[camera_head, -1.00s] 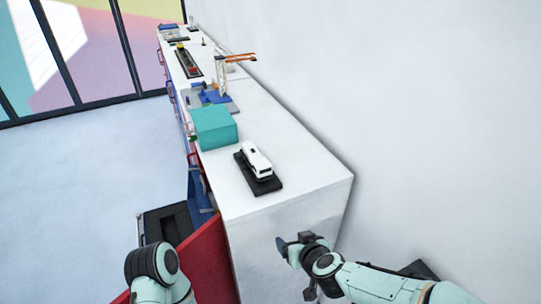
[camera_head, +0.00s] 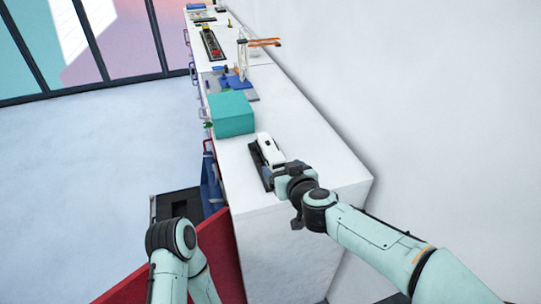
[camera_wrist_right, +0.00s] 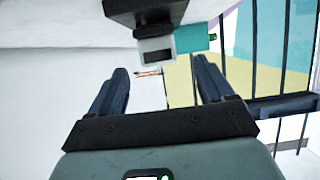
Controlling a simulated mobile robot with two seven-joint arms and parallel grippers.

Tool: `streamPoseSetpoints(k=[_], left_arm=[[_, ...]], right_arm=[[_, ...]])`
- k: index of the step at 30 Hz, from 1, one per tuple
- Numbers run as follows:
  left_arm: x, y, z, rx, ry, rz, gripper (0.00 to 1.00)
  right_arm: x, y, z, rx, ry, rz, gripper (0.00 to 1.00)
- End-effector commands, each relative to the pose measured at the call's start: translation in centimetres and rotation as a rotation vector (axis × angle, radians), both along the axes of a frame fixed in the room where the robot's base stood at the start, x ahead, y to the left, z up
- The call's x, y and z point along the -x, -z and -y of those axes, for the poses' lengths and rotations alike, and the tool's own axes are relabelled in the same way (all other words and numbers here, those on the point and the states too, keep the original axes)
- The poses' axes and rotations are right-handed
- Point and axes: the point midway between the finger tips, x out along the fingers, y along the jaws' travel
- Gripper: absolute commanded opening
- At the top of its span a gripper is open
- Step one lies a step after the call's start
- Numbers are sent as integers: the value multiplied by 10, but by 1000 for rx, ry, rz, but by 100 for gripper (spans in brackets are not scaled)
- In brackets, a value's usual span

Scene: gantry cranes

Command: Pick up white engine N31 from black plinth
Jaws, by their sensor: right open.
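The white engine N31 (camera_head: 268,146) sits on its black plinth (camera_head: 255,162) on the white counter top. My right gripper (camera_head: 274,174) is at the near end of the engine and hides part of the plinth. In the right wrist view the right gripper (camera_wrist_right: 162,78) is open with nothing between its fingers. There, the end of the engine (camera_wrist_right: 156,48) and the dark plinth (camera_wrist_right: 150,10) show beyond and above the fingers. Part of my left arm shows at the lower left, but its gripper is out of view.
A teal block (camera_head: 232,113) stands just past the engine, and it shows in the wrist view (camera_wrist_right: 192,38). Farther along stand an orange-and-white crane (camera_head: 245,55) and a long dark tray (camera_head: 211,45). A wall runs along the right. A red panel (camera_head: 220,250) stands at the counter's near left.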

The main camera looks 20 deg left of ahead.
Motion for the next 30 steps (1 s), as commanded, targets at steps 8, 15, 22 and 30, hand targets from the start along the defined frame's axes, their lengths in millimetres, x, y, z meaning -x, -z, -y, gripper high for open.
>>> streamPoseSetpoints(k=[8, 15, 22, 30], left_arm=[[2, 2, 0, 0, 0, -2, 43], [2, 2, 0, 0, 0, -2, 43], [2, 2, 0, 0, 0, -2, 43], [2, 2, 0, 0, 0, -2, 43]], right_arm=[[-31, 17, -18, 1, 0, -3, 81], [-34, 17, -20, 0, 0, -1, 81], [-33, 17, -20, 0, 0, -2, 19], [-33, 16, -20, 0, 0, 0, 9]])
